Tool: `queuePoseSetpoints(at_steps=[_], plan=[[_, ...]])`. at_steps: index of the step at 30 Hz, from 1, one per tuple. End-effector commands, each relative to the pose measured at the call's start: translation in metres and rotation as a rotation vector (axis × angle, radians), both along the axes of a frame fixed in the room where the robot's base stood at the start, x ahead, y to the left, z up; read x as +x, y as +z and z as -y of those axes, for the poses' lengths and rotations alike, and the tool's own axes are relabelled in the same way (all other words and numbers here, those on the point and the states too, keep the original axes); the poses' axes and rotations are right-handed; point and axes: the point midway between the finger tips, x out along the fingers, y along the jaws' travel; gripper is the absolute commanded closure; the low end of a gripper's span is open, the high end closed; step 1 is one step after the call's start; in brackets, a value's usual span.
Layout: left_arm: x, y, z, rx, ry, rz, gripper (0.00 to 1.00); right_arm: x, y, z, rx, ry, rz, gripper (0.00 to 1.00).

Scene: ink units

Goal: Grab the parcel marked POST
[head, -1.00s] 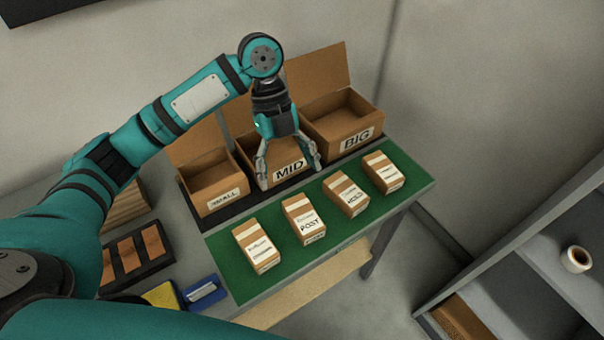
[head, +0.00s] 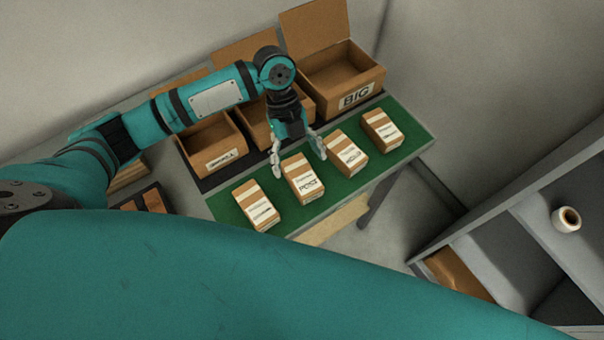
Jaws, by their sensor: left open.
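The parcel marked POST (head: 306,186) is a brown box with white labels, lying on the green mat (head: 232,212). It is second from the left in a row of similar parcels. My left gripper (head: 299,166) is open and empty, pointing down over the far end of the POST parcel. One finger is to the left of the parcel and the other to its right, near the neighbouring parcel. I cannot tell whether the fingers touch it. My right gripper is not in view.
Other parcels stand close by: one on the left (head: 256,207), one just right (head: 347,155) and one farther right (head: 382,132). Behind are open boxes marked SMALL (head: 218,148) and BIG (head: 345,87), with another partly hidden between them. A shelf with a tape roll (head: 566,219) is at right.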

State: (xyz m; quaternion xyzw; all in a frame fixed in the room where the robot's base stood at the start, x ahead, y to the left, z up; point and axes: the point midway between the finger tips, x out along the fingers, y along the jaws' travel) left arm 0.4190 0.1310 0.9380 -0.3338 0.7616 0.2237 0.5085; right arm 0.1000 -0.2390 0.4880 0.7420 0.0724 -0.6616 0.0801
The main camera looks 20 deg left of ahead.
Motion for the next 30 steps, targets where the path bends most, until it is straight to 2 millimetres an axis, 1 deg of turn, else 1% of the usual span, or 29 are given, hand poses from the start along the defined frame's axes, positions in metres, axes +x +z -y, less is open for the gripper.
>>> queuePoseSetpoints(at_steps=[2,5,8,9,13,19,30], plan=[[-0.001,-0.003,0.001,0.0,0.0,-0.001,0.15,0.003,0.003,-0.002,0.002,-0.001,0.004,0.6],[-0.006,-0.012,0.005,0.0,0.001,-0.005,0.15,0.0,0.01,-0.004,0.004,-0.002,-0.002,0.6],[-0.01,-0.026,0.01,0.0,0.0,-0.004,0.15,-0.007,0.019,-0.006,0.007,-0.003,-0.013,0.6],[-0.011,-0.033,0.011,0.0,0.001,-0.004,0.15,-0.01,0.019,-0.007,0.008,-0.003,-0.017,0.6],[-0.014,-0.046,0.015,0.0,0.0,-0.001,0.15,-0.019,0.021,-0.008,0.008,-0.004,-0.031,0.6],[-0.015,-0.05,0.015,0.0,-0.001,0.0,0.15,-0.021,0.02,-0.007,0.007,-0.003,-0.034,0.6],[-0.015,-0.051,0.015,0.0,0.0,0.0,0.15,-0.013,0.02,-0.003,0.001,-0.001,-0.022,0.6]])
